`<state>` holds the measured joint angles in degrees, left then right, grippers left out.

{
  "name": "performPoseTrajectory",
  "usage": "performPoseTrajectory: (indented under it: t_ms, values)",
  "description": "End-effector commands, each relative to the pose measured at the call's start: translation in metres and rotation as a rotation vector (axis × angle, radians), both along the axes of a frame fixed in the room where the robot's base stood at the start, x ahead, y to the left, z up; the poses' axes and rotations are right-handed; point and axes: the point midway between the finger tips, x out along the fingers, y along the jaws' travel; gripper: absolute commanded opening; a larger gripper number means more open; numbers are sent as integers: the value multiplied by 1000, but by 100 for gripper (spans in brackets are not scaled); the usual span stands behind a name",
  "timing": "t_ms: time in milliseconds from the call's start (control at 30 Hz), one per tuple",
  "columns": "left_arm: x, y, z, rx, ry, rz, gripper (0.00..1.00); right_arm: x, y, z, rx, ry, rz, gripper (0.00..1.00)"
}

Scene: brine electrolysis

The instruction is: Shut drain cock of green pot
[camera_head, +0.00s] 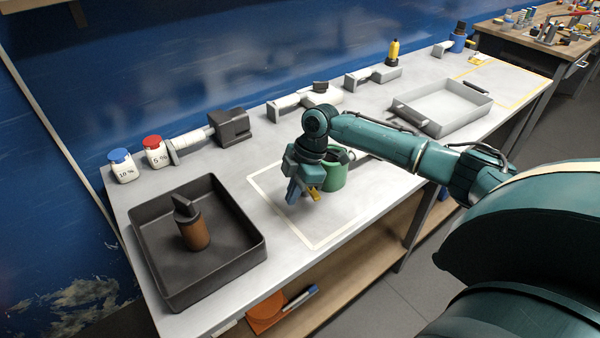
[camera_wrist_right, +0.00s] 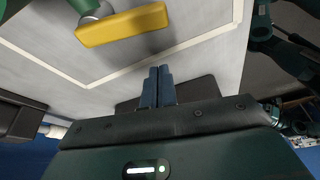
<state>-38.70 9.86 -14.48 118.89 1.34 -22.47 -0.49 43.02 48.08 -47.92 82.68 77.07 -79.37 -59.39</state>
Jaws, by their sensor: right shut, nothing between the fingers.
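The green pot (camera_head: 336,174) stands inside the pale outlined square on the bench, partly hidden behind my right arm. Its drain cock has a yellow lever (camera_head: 314,193), which sticks out low on the near side. In the right wrist view the yellow lever (camera_wrist_right: 122,24) is large at the top, with a bit of grey spout beside it. My right gripper (camera_head: 293,195) points down just left of the lever. Its blue fingers (camera_wrist_right: 158,84) are together and empty, apart from the lever in the wrist view. My left gripper is not in view.
A dark tray (camera_head: 258,250) with a brown pot (camera_head: 194,232) stands at the left. White jars with blue (camera_head: 121,168) and red (camera_head: 154,152) lids stand behind it. A light grey tray (camera_head: 470,122) lies at the right. The outlined square's front part is bare.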

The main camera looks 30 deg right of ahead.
Motion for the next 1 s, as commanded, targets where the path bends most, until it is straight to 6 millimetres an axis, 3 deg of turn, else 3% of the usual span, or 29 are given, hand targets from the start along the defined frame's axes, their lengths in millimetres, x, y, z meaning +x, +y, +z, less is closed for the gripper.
performPoseTrajectory:
  t_ms: [33,100,300,767,1000]
  values:
    - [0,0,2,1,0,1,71,-1,0,-6,0,2,0,0]
    - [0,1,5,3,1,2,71,-3,-16,-3,-4,1,-5,0]
    - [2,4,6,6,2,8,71,-6,-34,-4,0,0,-1,0]
    - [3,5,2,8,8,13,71,-7,-39,-5,0,0,9,0]
    - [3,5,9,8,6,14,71,-10,-55,-2,2,2,118,0]
